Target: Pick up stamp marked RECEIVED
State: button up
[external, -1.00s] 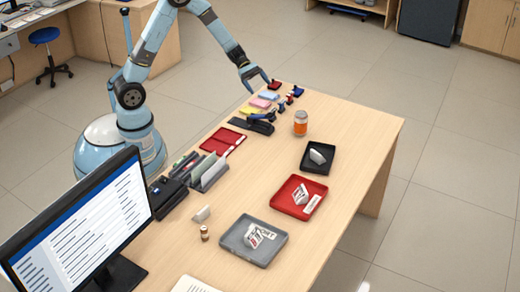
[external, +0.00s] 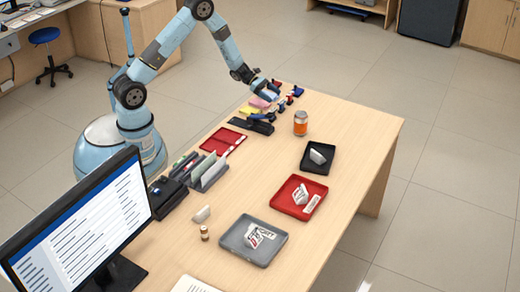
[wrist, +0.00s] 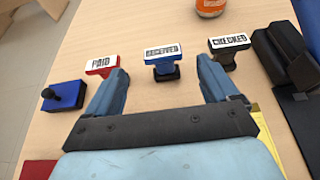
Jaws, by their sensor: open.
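The RECEIVED stamp (wrist: 163,53) has a white label and a blue body, and stands in the middle of the wrist view. My gripper (wrist: 163,80) is open, with one finger to the left and one to the right of the stamp in the picture. The stamp lies beyond or just between the fingertips; I cannot tell how deep, and no contact shows. The red PAID stamp (wrist: 101,64) is just left of the left finger, and the dark CHECKED stamp (wrist: 230,44) is by the right finger. In the external view my gripper (external: 273,89) is low over the far end of the counter.
A blue pad with a black knob (wrist: 64,96) lies left of the PAID stamp. An orange jar (external: 300,123) stands nearby on the counter. A black tray (external: 329,170), red tray (external: 278,201) and grey tray (external: 230,250) line the counter's right side.

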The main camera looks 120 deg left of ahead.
aim_at(282, 102)
jog(key=shift+d+x, duration=0.2)
jog(key=shift+x, duration=3.3)
jog(key=shift+c, duration=0.2)
jog(key=c, duration=1)
